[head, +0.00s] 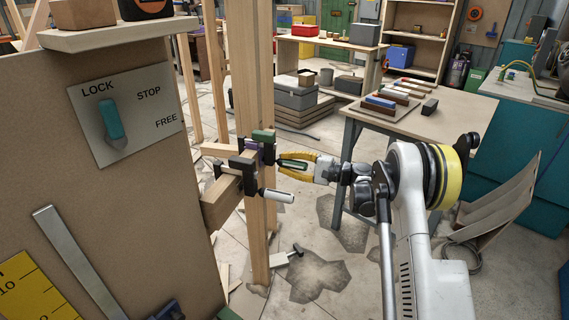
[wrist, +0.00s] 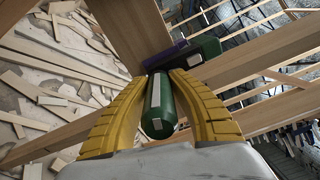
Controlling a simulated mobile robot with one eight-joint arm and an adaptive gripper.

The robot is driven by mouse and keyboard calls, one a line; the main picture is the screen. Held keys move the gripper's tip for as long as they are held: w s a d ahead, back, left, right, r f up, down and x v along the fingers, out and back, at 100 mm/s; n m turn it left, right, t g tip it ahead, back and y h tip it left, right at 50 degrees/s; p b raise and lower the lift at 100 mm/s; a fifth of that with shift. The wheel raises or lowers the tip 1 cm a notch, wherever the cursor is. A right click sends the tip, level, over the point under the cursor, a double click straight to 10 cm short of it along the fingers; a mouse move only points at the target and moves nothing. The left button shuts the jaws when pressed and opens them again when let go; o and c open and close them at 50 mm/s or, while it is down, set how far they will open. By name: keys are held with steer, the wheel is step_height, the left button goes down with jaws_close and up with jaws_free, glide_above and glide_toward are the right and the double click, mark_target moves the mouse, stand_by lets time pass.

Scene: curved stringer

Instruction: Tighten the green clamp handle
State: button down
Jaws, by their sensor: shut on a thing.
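The green clamp handle (wrist: 158,112) is a dark green cylinder with a pale stripe. In the wrist view it lies lengthwise between the two yellow fingers of my gripper (wrist: 162,92). In the head view my gripper (head: 285,164) reaches left to the wooden post, with the green handle (head: 293,164) between its fingers. The green clamp head (head: 263,136) sits at the post, beside a purple part (head: 251,146); this green head also shows in the wrist view (wrist: 197,52). A black clamp with a white handle (head: 276,195) is just below.
An upright wooden post (head: 250,80) stands behind the clamps. A panel with a teal LOCK/STOP/FREE lever (head: 112,120) fills the left. A workbench (head: 455,115) with several blocks stands at right. Another white-handled clamp (head: 285,257) lies low near the post.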

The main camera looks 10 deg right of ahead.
steer(key=m, duration=0.7)
steer(key=shift+f, duration=0.1)
steer(key=m, duration=0.4)
steer(key=shift+s+m, duration=0.1)
steer(key=shift+m, duration=1.8)
steer(key=c, duration=1.2)
jaws_free()
steer(key=v, duration=1.2)
steer(key=shift+f, duration=0.1)
